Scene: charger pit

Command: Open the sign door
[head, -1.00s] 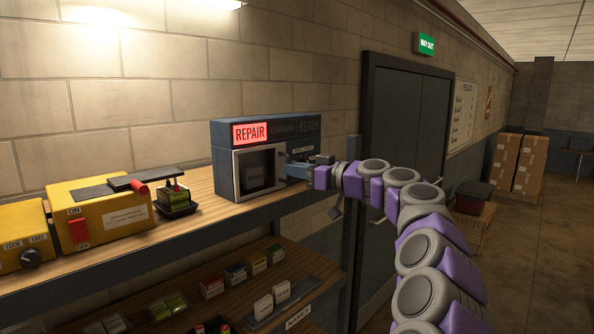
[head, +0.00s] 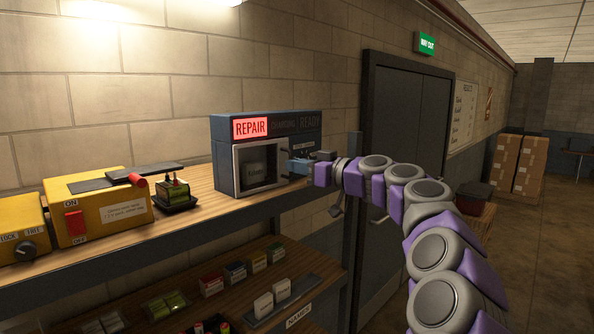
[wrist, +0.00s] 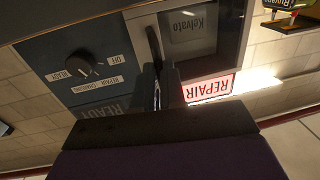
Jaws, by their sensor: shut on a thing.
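The sign box (head: 226,158) is a dark blue case on the wooden shelf, with a lit red REPAIR panel (head: 251,127). Its sign door (head: 238,178) is a grey-framed window on the front, left part in the head view; I cannot tell whether it stands slightly ajar. A lettered block (head: 257,172) shows behind it. My gripper (head: 292,164) is at the window's right edge. In the wrist view, upside down, its fingers (wrist: 163,88) are shut on the dark upright door handle (wrist: 154,45). The grip point is partly hidden by the fingers.
A knob (wrist: 80,65) sits on the box front beside the door. A lower shelf holds several small boxes. A grey double door (head: 405,150) is behind my arm.

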